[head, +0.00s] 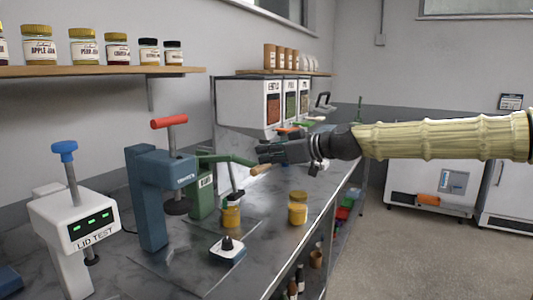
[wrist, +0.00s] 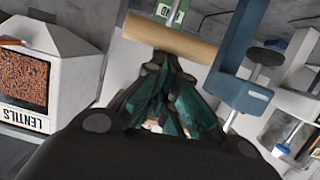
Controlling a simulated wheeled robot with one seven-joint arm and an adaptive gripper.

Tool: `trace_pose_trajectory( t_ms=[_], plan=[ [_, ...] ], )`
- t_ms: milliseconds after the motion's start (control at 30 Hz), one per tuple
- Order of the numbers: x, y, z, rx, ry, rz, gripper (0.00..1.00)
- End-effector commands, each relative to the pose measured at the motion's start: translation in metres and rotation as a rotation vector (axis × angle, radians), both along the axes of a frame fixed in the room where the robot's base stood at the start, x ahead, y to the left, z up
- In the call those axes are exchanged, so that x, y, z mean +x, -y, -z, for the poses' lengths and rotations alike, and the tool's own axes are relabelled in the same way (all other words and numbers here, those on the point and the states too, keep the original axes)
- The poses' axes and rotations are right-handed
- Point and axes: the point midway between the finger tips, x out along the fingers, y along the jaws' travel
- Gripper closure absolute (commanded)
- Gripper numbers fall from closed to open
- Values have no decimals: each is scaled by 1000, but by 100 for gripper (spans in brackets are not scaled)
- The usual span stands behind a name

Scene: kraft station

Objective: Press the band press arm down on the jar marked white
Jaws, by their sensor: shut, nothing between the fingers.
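The band press (head: 202,192) is a green post with a small white label, on the bench right of the blue press. Its green arm (head: 228,158) reaches right and ends in a wooden handle (head: 262,169). My gripper (head: 262,153) is shut and empty, just above the handle. In the wrist view the handle (wrist: 170,38) lies across the picture just beyond the shut fingertips (wrist: 158,60); I cannot tell if they touch. A jar with amber contents (head: 231,216) stands near the press's foot. I cannot read a white mark on it.
A blue press with a red handle (head: 169,122) and a white lid tester (head: 85,222) stand to the left. A small device with a black knob (head: 228,250) is in front. White dispensers (head: 250,105) stand behind.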

Motion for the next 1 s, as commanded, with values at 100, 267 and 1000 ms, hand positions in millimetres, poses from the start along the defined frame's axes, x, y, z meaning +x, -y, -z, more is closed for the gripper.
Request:
trace_pose_trajectory(
  t_ms=[100,267,1000],
  plan=[
    [-5,-8,19,-21,-31,-17,100],
    [-3,-15,-9,-12,-9,-13,100],
    [-51,64,-45,2,19,6,100]
  ],
)
